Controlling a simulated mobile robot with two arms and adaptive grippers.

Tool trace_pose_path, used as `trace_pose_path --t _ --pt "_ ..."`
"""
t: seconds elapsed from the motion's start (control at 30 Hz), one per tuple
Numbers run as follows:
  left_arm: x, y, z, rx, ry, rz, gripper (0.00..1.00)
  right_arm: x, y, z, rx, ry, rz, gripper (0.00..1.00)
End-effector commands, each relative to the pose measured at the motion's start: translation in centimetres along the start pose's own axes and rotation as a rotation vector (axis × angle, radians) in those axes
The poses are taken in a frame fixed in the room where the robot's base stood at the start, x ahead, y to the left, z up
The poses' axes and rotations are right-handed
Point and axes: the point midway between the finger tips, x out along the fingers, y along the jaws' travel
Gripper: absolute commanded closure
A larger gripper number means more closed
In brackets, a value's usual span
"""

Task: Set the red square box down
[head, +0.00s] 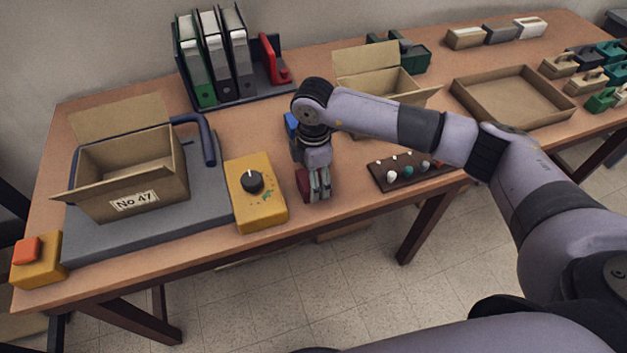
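The red square box (302,184) shows as a small dark red block at the tip of my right gripper (316,187). The gripper points down near the table's front edge, and its grey fingers hide part of the box. The fingers look shut on the box. I cannot tell whether its underside touches the table. My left gripper is not in view.
A yellow dial box (268,204) stands just left of the gripper. A blue object (291,122) is partly hidden behind it. A dark tray (385,178) with small knobs lies right. An open carton (154,183) sits on a grey platform (215,197). Binders (212,62) stand behind.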

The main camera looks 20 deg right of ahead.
Motion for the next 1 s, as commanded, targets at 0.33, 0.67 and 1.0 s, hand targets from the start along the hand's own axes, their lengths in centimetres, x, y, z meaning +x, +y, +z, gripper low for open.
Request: trace_pose_path --t 0.33,0.67,1.0 --pt "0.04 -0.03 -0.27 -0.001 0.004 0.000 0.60 -0.03 0.00 -0.02 -0.001 0.000 0.000 0.54" --pt "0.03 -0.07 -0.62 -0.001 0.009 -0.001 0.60 -0.09 0.02 -0.03 -0.001 0.000 0.001 0.75" --pt "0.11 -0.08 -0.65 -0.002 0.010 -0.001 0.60 -0.56 0.05 -0.03 -0.001 0.000 0.001 0.80"
